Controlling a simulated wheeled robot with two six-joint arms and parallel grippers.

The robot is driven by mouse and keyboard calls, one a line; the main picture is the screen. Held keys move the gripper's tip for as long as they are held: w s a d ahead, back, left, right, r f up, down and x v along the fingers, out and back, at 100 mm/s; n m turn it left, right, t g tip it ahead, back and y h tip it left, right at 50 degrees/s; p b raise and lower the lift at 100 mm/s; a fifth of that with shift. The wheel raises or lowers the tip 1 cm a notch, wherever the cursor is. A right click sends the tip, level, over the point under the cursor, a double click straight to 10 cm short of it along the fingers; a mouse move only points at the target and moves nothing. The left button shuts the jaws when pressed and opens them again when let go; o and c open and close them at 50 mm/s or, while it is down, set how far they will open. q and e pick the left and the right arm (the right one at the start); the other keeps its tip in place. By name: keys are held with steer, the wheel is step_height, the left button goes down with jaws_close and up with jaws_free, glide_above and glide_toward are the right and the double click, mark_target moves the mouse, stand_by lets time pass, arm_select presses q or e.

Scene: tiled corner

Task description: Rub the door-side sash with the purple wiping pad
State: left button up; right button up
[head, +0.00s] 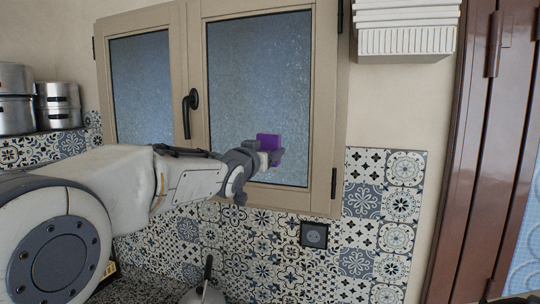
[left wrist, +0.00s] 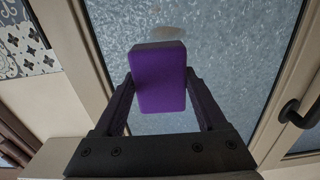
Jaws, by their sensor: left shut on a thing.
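The door-side sash (head: 255,75) is the right one of a beige two-sash window, nearer the brown door. It is closed, with frosted glass. My left gripper (head: 270,152) is in front of its lower middle, shut on the purple wiping pad (head: 268,141). In the left wrist view the pad (left wrist: 160,80) sits between both fingers, facing the glass (left wrist: 240,50). I cannot tell whether it touches the glass. A pale brownish smudge (left wrist: 169,33) shows on the glass just beyond the pad.
The other sash (head: 140,85) is at the left, with a black handle (head: 190,105) between the sashes. A white ribbed box (head: 405,30) hangs at upper right. A socket (head: 314,235) is below the window. Metal pots (head: 58,105) stand at far left. The brown door (head: 480,150) is right.

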arm_select(q)
steer(key=shift+s+a, duration=0.3)
steer(key=shift+s, duration=0.35)
steer(key=shift+s, duration=0.1)
steer(key=shift+b+v, duration=0.55)
steer(key=shift+v, duration=0.8)
